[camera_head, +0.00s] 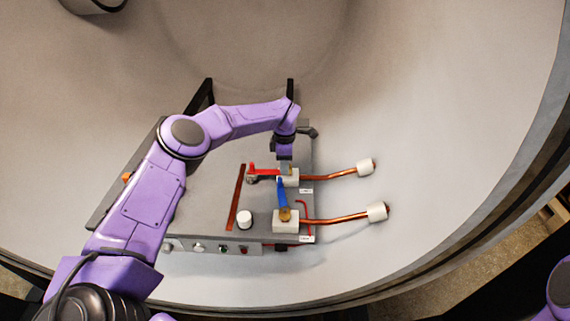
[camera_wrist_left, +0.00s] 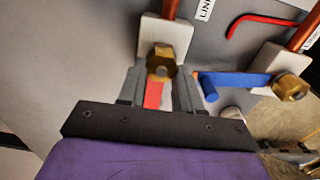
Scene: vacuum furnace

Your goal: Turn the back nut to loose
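The back nut (camera_wrist_left: 160,64) is a brass hex piece on a white block, at the tips of my left gripper in the left wrist view. A red handle (camera_head: 264,172) runs left from it; part of it also shows between the fingers in the wrist view (camera_wrist_left: 153,95). My left gripper (camera_head: 285,168) comes down over the back block, its fingers apart on either side of the nut and red handle. A gap shows beside the handle; contact is unclear. In the head view the gripper mostly hides the nut. My right gripper is out of view.
The front brass nut (camera_head: 285,214) with a blue handle (camera_head: 282,193) sits close in front. Copper pipes (camera_head: 335,219) with white ends run right. A white knob (camera_head: 245,218) and brown strip (camera_head: 236,197) lie left on the grey panel. The curved chamber wall surrounds it.

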